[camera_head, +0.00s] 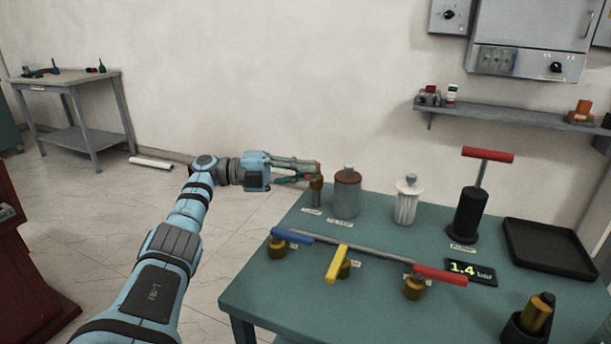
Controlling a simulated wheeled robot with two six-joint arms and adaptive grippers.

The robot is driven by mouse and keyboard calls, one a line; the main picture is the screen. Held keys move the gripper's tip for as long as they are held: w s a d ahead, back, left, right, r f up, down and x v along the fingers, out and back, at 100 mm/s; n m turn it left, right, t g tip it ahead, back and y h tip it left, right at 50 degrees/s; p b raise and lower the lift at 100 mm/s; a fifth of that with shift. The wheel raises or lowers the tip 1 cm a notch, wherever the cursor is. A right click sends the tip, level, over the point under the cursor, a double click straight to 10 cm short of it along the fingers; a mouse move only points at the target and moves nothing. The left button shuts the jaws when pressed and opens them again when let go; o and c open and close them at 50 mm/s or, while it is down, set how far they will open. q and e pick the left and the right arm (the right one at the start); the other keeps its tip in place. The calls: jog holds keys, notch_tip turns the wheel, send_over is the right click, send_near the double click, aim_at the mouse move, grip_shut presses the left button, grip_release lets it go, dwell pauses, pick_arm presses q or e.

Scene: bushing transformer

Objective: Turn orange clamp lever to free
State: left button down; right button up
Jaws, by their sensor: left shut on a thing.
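The orange clamp lever (318,169) is a small orange piece at the top of a short post (316,194) at the far left corner of the green table (330,300). Most of the lever is hidden by my fingers. My left gripper (312,172) reaches in from the left at the height of the lever, with its fingers pointing right, and is shut on the lever. My right gripper is not in view.
Right of the post stand a brown-topped canister (346,196), a white ribbed insulator (407,203) and a red-handled pump (470,208). In front lie blue (292,236), yellow (337,262) and red (440,275) valve levers. A display (470,271) reads 1.4 bar. A black tray (550,245) sits at right.

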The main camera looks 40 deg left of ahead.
pick_arm(q)
jog(key=c, duration=1.6)
grip_release()
jog(key=shift+c, duration=0.2)
